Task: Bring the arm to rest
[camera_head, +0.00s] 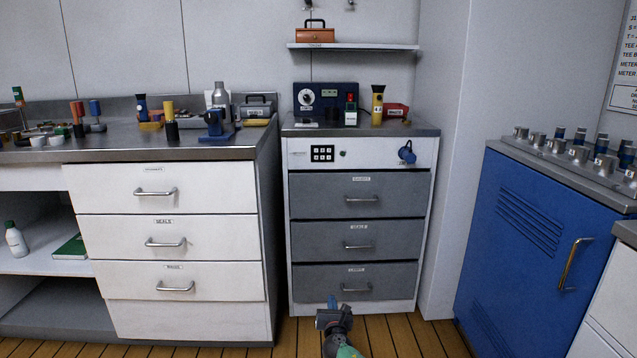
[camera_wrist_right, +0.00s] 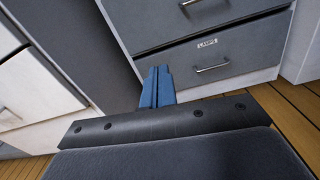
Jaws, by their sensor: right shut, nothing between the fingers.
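My right gripper (camera_head: 333,301) shows low in the head view, in front of the bottom drawer of the grey drawer cabinet (camera_head: 361,237). Its blue fingers are shut together with nothing between them, and they also show in the right wrist view (camera_wrist_right: 157,87). In that view the fingers are in front of the cabinet's lower drawers, and I cannot tell the exact gap to them. All three grey drawers look closed. My left gripper is not in either view.
A white drawer bench (camera_head: 168,201) stands at the left with its drawers closed. A blue cabinet (camera_head: 525,235) with a metal handle stands at the right. A wooden floor (camera_head: 400,338) lies in front. Tools and devices cover the counter tops.

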